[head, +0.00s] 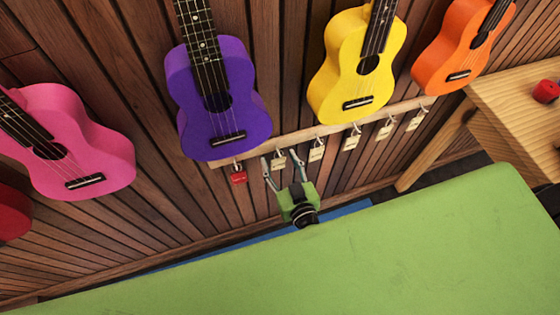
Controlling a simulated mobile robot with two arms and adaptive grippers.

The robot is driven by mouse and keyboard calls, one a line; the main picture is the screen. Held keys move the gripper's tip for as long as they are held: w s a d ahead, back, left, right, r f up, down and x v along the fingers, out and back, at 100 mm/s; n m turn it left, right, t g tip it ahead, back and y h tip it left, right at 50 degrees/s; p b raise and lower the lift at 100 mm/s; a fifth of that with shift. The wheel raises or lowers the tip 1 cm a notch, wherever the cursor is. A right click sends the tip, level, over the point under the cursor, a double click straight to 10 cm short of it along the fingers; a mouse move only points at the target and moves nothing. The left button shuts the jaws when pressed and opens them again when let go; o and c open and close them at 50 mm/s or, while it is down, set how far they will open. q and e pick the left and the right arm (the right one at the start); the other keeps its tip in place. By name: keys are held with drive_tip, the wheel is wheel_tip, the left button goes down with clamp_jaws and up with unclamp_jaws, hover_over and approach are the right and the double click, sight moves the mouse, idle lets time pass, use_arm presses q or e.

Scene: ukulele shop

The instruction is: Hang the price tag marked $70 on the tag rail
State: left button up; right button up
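The wooden tag rail (328,128) runs across the slatted wall below the ukuleles. A red tag (238,177) hangs at its left end. Several cream tags hang along it; their prices are too small to read, so I cannot tell which says $70. My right gripper (280,161) is just below the rail, fingers spread and pointing up. A cream tag (280,162) shows between the fingertips, with gaps on both sides. I cannot tell whether it is at the fingers' depth. My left gripper is not in view.
Purple (195,128), yellow (334,88), orange (439,64) and pink (104,151) ukuleles hang on the wall. A wooden table (510,95) with a red object (546,91) is at the right. A broad green surface fills the bottom and hides my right arm.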

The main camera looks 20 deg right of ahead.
drive_tip(key=shift+s, duration=0.1)
drive_tip(key=v, duration=1.2)
drive_tip(key=s+d+f+n+g+y, duration=0.1)
drive_tip(key=s+f+n+g, duration=0.15)
drive_tip(key=f, duration=0.95)
drive_tip(key=s+f+n+g+y, duration=0.1)
drive_tip(key=s+f+g, duration=0.2)
drive_tip(key=f, duration=0.9)
drive_tip(key=s+d+f+g+h, duration=0.1)
drive_tip(key=s+d+f+g, duration=0.3)
drive_tip(key=s+f, duration=0.4)
drive_tip(key=s+d+f+m+g+h, duration=0.1)
drive_tip(key=s+d+f+g, duration=0.3)
drive_tip(key=s+f, duration=0.5)
drive_tip(key=s+g, duration=0.1)
drive_tip(key=s, duration=0.3)
drive_tip(key=shift+d+h, duration=0.3)
drive_tip(key=shift+d, duration=0.1)
drive_tip(key=shift+m, duration=0.25)
